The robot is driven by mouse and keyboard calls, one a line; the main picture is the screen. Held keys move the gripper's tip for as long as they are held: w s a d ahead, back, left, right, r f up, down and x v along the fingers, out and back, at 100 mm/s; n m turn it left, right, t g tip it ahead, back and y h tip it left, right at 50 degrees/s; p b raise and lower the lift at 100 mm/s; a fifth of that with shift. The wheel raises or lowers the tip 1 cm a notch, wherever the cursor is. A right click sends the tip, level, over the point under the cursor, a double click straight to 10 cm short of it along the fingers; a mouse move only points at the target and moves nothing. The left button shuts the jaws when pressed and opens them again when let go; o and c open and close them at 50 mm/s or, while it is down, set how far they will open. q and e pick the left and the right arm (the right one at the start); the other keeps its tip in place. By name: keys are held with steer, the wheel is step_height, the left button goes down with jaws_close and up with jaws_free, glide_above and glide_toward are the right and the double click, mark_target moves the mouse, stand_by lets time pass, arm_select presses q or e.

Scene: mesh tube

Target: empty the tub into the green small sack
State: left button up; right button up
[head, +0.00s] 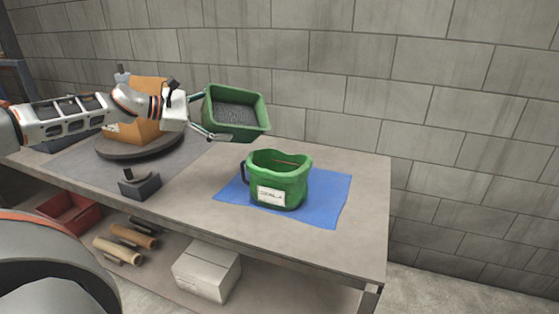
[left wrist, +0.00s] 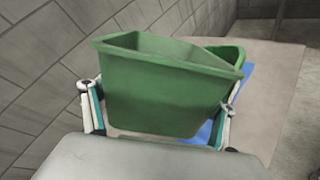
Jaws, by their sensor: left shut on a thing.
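A green tub (head: 236,126) with dark grey loose material inside is held in the air above the back of the table. My left gripper (head: 203,116) is shut on the tub, with a finger on either side of it. The tub is tilted, its opening facing toward the head camera. The tub also fills the middle of the left wrist view (left wrist: 165,90). The green small sack (head: 279,182) stands open on the table, with a white label on its front, below and to the right of the tub. In the left wrist view the sack (left wrist: 232,53) is partly hidden behind the tub. My right gripper is not in view.
A blue mat (head: 330,198) lies under the sack. An orange-brown box-like thing (head: 148,92) stands on a dark round base at the left. A small dark block (head: 139,187) sits near the front edge. A white box (head: 207,270) and a red bin (head: 68,212) are on the lower shelf.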

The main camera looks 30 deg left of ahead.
mark_target(234, 137)
arm_select(q)
steer(key=shift+r, duration=0.1)
steer(key=shift+d+r+m, duration=0.1)
steer(key=shift+d+m, duration=0.2)
steer(key=shift+d+r+m+y+b, duration=0.15)
steer(key=shift+d+m+y+b, duration=0.3)
steer(key=shift+d+m+y, duration=0.6)
stand_by(0.9)
steer(key=shift+s+d+m+g+y, duration=0.1)
steer(key=shift+d+m+g+y, duration=0.2)
steer(key=shift+d+m+y, duration=0.2)
steer(key=shift+a+n+h, duration=0.45)
steer(key=shift+a+n, duration=0.1)
steer(key=shift+a, duration=0.15)
stand_by(0.7)
steer(key=shift+d+y, duration=0.25)
steer(key=shift+y, duration=0.05)
steer(key=shift+d+m, duration=0.25)
steer(key=shift+m, duration=0.25)
steer(key=shift+d+y, duration=0.15)
steer(key=shift+y, duration=0.15)
steer(key=shift+d+r, duration=0.1)
steer(key=shift+d, duration=0.25)
stand_by(2.3)
